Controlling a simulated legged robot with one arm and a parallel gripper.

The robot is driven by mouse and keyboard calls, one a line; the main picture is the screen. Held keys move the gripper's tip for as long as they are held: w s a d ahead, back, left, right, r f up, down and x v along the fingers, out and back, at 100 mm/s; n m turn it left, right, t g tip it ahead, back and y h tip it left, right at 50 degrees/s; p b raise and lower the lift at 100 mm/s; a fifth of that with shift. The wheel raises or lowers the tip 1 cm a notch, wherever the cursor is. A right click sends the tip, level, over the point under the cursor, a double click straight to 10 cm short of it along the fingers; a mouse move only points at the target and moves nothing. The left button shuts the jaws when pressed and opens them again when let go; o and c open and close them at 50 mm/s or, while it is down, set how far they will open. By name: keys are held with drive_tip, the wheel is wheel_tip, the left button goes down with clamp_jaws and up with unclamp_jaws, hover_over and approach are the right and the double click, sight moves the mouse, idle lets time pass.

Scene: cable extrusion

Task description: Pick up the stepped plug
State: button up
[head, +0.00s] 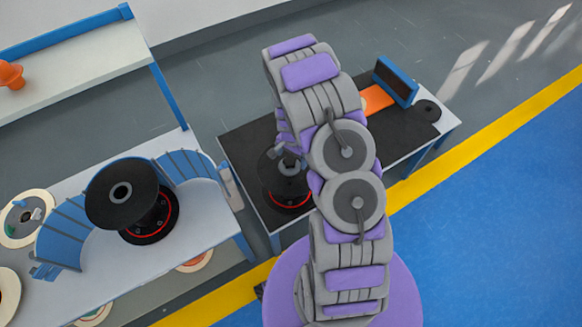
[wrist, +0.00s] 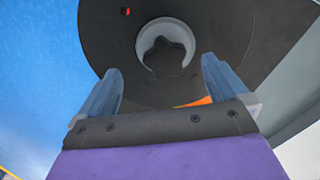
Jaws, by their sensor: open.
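My gripper (wrist: 161,68) shows in the wrist view with two blue-grey fingers spread apart and nothing between them. Just beyond the fingertips is a black round flange (wrist: 225,40) with a pale grey ring and a dark lobed centre (wrist: 165,58); I cannot tell whether this centre is a plug or an opening. In the head view my arm hides most of the gripper beside a black spool (head: 290,180) on the dark-topped table. An orange stepped piece (head: 11,75), cut by the left edge, stands on the white shelf. I cannot tell for sure which is the stepped plug.
A larger black spool (head: 122,193) stands on the white table (head: 75,270) between curved blue guards (head: 62,237). The dark-topped table (head: 245,140) also bears an orange plate (head: 376,99), a blue-framed panel (head: 396,81) and a small black disc (head: 427,110). The blue floor (head: 500,220) at right is clear.

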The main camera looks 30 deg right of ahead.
sight(290, 161)
drive_tip(key=f, duration=0.2)
drive_tip(key=f+b, duration=0.1)
drive_tip(key=f, duration=0.1)
drive_tip(key=shift+w+a, duration=0.25)
drive_tip(key=shift+a+f, duration=0.15)
drive_tip(key=shift+a, duration=0.3)
drive_tip(key=shift+d, duration=0.65)
drive_tip(key=c, duration=0.5)
drive_tip(key=shift+a, duration=0.4)
drive_tip(key=c, duration=0.6)
drive_tip(key=shift+c, duration=0.2)
drive_tip(key=shift+d, duration=0.1)
